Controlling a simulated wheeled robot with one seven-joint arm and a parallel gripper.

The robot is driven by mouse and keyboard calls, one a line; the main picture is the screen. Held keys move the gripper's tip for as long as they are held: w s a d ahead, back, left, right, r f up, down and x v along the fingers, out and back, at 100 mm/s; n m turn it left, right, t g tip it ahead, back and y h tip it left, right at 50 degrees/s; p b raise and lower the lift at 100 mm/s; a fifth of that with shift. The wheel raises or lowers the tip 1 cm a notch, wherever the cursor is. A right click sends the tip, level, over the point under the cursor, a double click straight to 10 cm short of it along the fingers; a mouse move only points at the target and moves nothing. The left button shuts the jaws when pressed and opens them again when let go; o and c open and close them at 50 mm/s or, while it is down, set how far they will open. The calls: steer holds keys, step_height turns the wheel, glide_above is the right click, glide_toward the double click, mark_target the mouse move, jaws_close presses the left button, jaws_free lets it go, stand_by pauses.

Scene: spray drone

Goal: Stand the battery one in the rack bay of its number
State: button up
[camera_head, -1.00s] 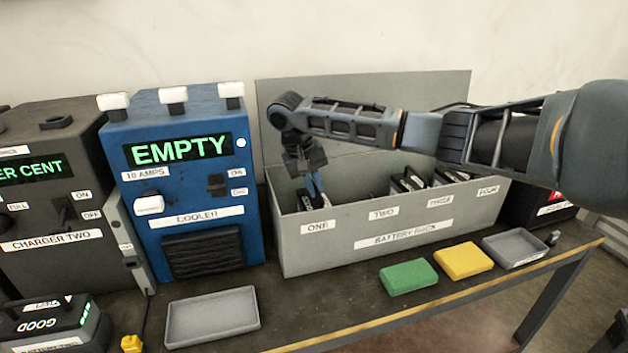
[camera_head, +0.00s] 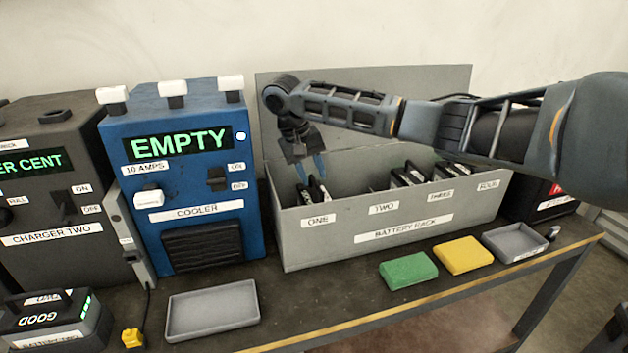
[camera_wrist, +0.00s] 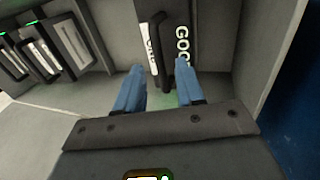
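The battery rack (camera_head: 390,215) is a grey bin with bays labelled ONE, TWO, THREE and FOUR. A dark battery (camera_head: 314,190) stands in bay ONE at the left end, its top just above the front wall.
Other batteries (camera_head: 408,174) stand in bays further right. The blue cooler (camera_head: 190,175), reading EMPTY, is close left of the rack. A grey tray (camera_head: 211,311), a green block (camera_head: 408,270) and a yellow block (camera_head: 462,256) lie in front. A battery reading GOOD (camera_head: 50,322) is at lower left.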

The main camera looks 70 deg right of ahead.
steer(key=v, duration=0.9)
steer(key=shift+r, duration=0.3)
